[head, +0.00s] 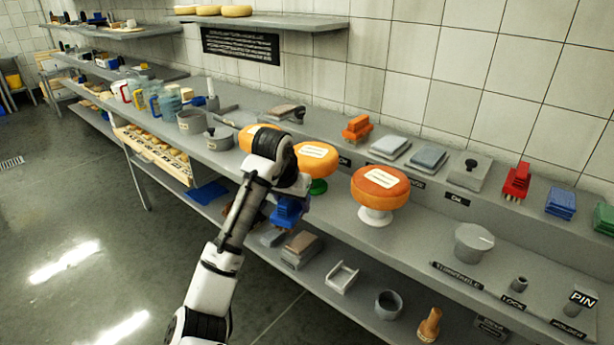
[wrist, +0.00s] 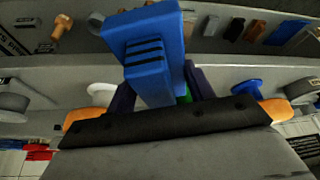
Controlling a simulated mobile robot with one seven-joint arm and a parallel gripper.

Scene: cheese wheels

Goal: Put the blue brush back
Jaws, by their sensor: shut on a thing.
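The blue brush (head: 287,211) is held in my gripper (head: 290,198), in front of the bench edge and below the cheese wheels in the head view. My gripper is shut on it. In the wrist view the blue brush (wrist: 148,52) sticks out between the dark fingers of my gripper (wrist: 160,88), large and close. An orange brush (head: 357,128) and a red brush (head: 516,181) stand on the raised back ledge (head: 425,187). My arm hides part of the bench.
Orange cheese wheels stand on turntables, one on a white stand (head: 375,217) and one on a green stand (head: 318,186). Folded cloths (head: 429,157) and a metal block (head: 469,171) sit on the ledge. The lower shelf holds a white tray (head: 341,277) and a wooden piece (head: 429,325).

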